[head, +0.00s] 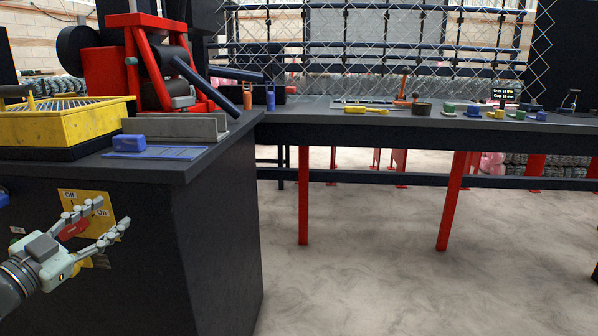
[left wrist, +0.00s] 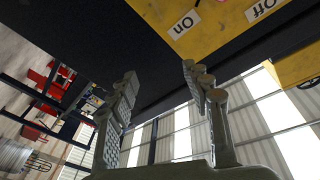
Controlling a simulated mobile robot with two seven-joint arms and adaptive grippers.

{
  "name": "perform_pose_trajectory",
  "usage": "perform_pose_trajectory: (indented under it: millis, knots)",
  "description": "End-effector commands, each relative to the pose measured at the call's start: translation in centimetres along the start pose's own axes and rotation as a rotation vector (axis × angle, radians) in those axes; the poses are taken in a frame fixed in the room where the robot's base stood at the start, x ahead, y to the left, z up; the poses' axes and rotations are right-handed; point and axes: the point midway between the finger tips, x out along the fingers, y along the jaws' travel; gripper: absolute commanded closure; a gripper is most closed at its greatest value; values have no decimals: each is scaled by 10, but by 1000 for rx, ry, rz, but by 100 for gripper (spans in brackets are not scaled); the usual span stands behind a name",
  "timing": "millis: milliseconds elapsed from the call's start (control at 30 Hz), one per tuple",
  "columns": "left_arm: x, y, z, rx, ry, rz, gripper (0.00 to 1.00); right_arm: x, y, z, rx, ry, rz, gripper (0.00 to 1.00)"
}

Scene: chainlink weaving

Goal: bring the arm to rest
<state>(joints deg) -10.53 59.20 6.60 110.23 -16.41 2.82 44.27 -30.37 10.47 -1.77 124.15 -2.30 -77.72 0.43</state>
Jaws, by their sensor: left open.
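My left gripper (head: 114,212) is at the lower left of the head view, in front of the dark side of the workbench. Its two fingers are spread and nothing is between them. Behind it is a yellow switch plate (head: 98,200) marked Off and On, with a red part (head: 75,228) partly hidden by the fingers. In the left wrist view the open fingers (left wrist: 157,74) point up, and the yellow plate (left wrist: 215,35) lies beyond them, upside down. I cannot tell whether the fingers touch the plate. My right gripper is not in view.
The bench (head: 222,145) carries a yellow tray (head: 68,126), a red machine (head: 105,78), a grey channel (head: 183,127) and a blue block (head: 129,143). A long table with red legs (head: 303,195) holds small tools. The floor (head: 370,275) right of the bench is clear.

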Motion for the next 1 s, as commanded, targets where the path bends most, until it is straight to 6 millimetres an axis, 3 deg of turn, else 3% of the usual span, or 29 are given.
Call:
perform_pose_trajectory:
  millis: [33, 200, 300, 433, 533, 700, 833, 1000]
  knots:
    - [-9, 12, 34, -48, -87, -62, 51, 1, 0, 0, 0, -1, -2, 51]
    - [-58, 66, 140, -148, -433, -200, 51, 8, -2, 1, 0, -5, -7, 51]
    - [-96, 113, 187, -200, -640, -216, 51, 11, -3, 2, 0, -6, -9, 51]
    - [-151, 184, 230, -266, -902, -181, 51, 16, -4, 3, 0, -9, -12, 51]
    - [-195, 243, 245, -315, -1088, -114, 51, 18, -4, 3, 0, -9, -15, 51]
    - [-256, 327, 245, -384, -1324, 29, 51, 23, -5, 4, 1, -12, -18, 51]
    - [-282, 363, 238, -416, -1419, 112, 51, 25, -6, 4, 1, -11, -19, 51]
    - [-293, 378, 233, -426, -1459, 150, 51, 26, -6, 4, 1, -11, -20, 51]
